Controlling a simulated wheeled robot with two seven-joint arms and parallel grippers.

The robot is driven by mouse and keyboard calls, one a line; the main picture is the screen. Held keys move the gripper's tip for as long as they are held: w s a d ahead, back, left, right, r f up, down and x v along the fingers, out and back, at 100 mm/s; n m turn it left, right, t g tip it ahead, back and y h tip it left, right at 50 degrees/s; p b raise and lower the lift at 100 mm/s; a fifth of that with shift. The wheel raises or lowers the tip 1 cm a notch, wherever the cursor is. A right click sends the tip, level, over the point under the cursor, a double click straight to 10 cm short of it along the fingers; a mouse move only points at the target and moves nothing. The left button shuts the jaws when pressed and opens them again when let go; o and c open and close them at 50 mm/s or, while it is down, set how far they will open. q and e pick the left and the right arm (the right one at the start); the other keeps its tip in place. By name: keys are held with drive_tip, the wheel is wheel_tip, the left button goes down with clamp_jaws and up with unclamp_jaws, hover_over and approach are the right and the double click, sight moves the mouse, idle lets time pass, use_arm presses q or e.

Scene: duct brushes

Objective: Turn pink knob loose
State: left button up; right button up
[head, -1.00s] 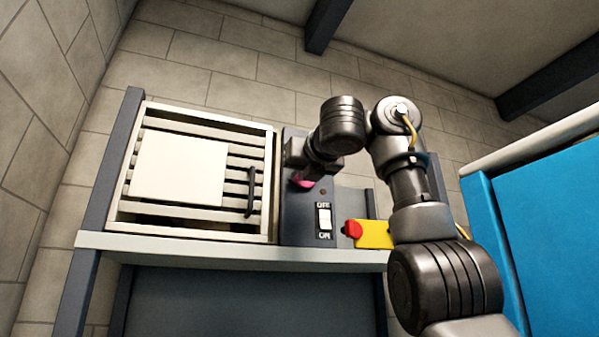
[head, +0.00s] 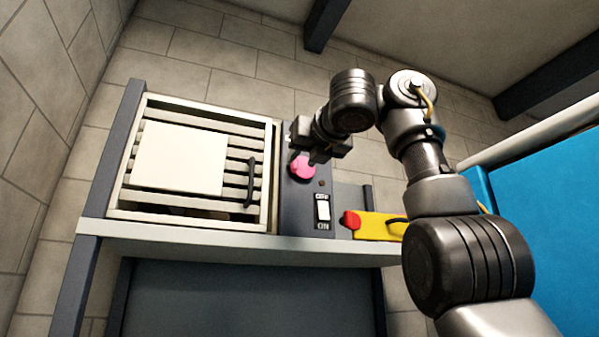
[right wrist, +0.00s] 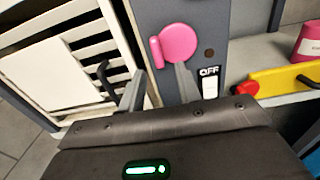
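The pink knob (head: 302,167) is on the dark grey panel (head: 300,209), right of the slatted cabinet. In the right wrist view the knob (right wrist: 180,43) is a round disc with a short pink bar at its left side. My right gripper (head: 310,154) is at the upper edge of the knob in the head view. In the right wrist view its two fingers (right wrist: 158,82) stand apart with nothing between them. One fingertip overlaps the knob's lower edge; I cannot tell whether it touches. My left gripper is in neither view.
An OFF/ON switch (head: 322,211) is below the knob. A slatted cabinet door with a dark handle (head: 251,182) is to the left. A yellow tool with a red end (head: 372,226) lies on the shelf at right. A blue block (head: 545,210) stands further right.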

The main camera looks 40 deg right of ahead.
drive_tip(key=b+v, duration=0.2)
drive_tip(key=v, duration=0.5)
drive_tip(key=shift+s+a+r, duration=0.1)
drive_tip(key=shift+s, duration=0.05)
idle(0.3)
